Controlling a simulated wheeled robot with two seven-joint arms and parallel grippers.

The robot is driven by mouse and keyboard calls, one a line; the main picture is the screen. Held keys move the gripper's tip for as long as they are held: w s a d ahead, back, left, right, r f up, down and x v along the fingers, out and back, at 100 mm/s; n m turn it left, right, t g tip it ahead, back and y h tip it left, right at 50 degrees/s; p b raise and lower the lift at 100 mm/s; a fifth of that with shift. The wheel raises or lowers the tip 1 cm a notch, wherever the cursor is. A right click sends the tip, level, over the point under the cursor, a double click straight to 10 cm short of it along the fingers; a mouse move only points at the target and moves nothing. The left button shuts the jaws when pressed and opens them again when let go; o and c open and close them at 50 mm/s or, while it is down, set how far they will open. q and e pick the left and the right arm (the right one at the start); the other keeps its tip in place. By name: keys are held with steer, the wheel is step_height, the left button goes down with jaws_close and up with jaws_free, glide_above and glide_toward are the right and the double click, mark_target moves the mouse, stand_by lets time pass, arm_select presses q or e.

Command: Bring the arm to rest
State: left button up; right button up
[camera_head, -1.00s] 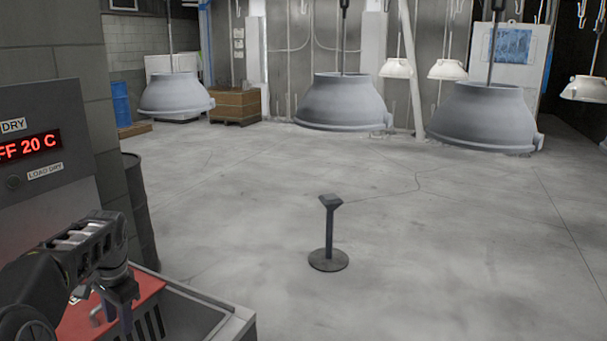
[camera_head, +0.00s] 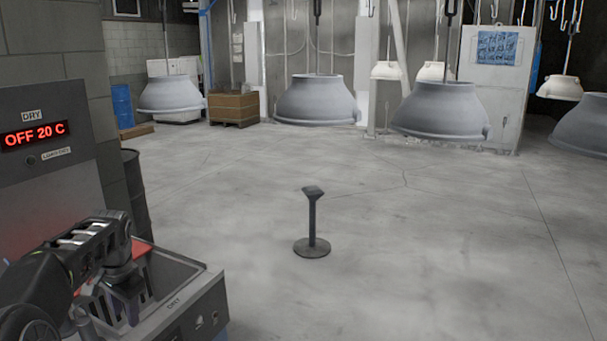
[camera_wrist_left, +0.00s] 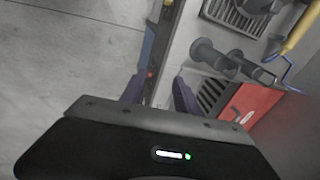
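My left arm comes in at the lower left of the head view. Its gripper (camera_head: 125,300) hangs over the grey open-topped unit marked DRY (camera_head: 205,305). In the left wrist view its two dark fingers (camera_wrist_left: 160,92) stand apart with nothing between them. That view shows the unit's edge, dark slots and a red panel (camera_wrist_left: 248,112) beyond the fingers. My right gripper is in neither view.
A grey panel (camera_head: 45,185) reading OFF 20 C stands at the left. A small dark post (camera_head: 312,222) on a round base stands on open concrete floor. Large grey hoods (camera_head: 442,108) hang at the back, near a wooden crate (camera_head: 233,108).

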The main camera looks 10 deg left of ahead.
arm_select(q)
steer(key=w+d+f+n+t+h, duration=0.1)
steer(key=w+d+f+t, duration=0.2)
steer(key=w+d+f, duration=0.5)
steer(key=s+d+f+n+h, duration=0.1)
steer(key=s+d+f, duration=0.1)
steer(key=d+f, duration=0.55)
steer(key=s+d+f+n+h, duration=0.1)
steer(key=s+d+f+h, duration=0.15)
steer(key=d+f, duration=0.5)
steer(key=s+d+f+n, duration=0.2)
steer(key=s+d+f, duration=0.85)
steer(key=s, duration=0.25)
steer(key=s+d+f+g+h, duration=0.1)
steer(key=s+d, duration=0.3)
steer(key=s, duration=0.4)
steer(key=s+d+f+g+h, duration=0.1)
steer(key=s+d+f+g, duration=0.2)
steer(key=s, duration=0.6)
steer(key=shift+s+d, duration=0.15)
steer(key=shift+d, duration=0.35)
steer(key=shift+a+f, duration=0.1)
